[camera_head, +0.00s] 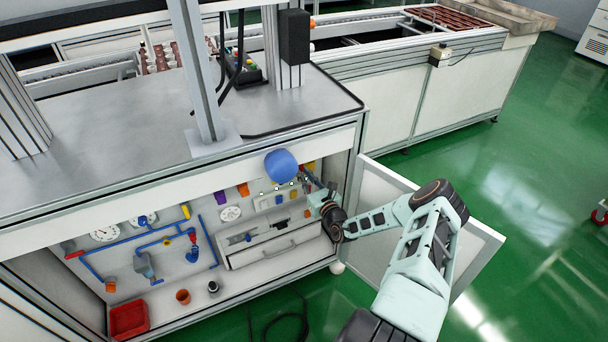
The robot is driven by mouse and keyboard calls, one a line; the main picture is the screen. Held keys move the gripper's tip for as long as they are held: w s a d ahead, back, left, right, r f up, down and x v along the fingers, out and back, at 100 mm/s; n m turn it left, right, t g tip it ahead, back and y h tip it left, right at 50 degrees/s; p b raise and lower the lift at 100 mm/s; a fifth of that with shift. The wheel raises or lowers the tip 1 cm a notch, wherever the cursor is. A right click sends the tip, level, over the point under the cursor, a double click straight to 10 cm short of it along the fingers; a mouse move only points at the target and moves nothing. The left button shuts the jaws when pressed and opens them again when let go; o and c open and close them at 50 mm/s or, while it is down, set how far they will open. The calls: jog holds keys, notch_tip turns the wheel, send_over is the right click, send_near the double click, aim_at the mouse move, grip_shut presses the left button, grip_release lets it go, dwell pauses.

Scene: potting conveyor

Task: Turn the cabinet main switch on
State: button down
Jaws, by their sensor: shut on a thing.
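The open cabinet (185,172) under the steel bench has a white back panel with gauges, pipes and small coloured fittings. My gripper (306,179) reaches in from the right at the panel's upper right, beside a small orange and yellow fitting (311,167). Its fingers are shut on a small part there, mostly hidden by the fingers. I cannot make out whether that part is the main switch, or which way the switch is turned. A small grey plate (268,202) with coloured bits sits on the panel left of my gripper.
A blue rounded object (281,166) sits at the cabinet's top edge, just left of my gripper. The open white door (380,190) stands behind my arm. A drawer (275,247) is below. A red bin (128,320) and brown pot (183,296) stand on the cabinet floor.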

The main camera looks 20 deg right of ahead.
dwell(0.5)
jog(key=c, duration=2)
grip_release()
jog(key=shift+o, duration=0.2)
jog(key=s, duration=1.2)
jog(key=shift+d, duration=0.2)
